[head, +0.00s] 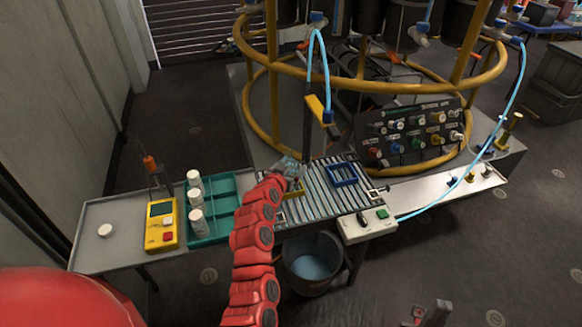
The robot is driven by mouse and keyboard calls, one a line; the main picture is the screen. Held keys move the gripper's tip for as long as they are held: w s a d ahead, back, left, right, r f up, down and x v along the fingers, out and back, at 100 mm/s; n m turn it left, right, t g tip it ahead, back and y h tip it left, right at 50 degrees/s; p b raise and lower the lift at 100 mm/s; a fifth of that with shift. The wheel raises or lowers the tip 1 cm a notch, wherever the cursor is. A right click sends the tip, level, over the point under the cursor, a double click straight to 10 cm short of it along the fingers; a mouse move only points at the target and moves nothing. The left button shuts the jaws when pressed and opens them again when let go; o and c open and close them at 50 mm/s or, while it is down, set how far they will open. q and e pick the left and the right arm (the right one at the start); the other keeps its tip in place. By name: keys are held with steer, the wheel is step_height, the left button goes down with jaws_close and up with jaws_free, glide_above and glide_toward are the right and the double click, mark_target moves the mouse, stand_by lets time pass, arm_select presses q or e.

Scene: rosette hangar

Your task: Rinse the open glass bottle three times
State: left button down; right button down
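A clear glass object, seemingly the open bottle (287,165), is at the left end of the roller rack, just beyond the tip of my red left arm. My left gripper (290,181) is at that spot, mostly hidden by its own wrist. I cannot tell whether its fingers are closed on the glass. My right gripper (430,313) shows at the bottom edge, low and away from the bench, its two fingers apart with nothing between them. A blue hose ends in a nozzle (327,117) above the rack. A dark bucket (338,268) with bluish liquid stands below.
The roller rack (320,205) carries a blue square frame (342,174) and a yellow frame (292,191). A teal tray (228,187) holds white-capped bottles (197,221). A yellow meter (161,224) and white cap (105,230) lie left. A switch box (366,224) is at the front.

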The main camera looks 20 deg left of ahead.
arm_select(q)
steer(key=shift+f, duration=0.1)
stand_by(0.3)
steer(key=shift+f+b, duration=0.2)
steer(key=shift+b, duration=0.1)
steer(key=shift+f, duration=0.1)
steer(key=shift+f+b, duration=0.3)
steer(key=shift+b, duration=0.05)
steer(key=shift+f, duration=0.1)
stand_by(0.4)
jaws_free()
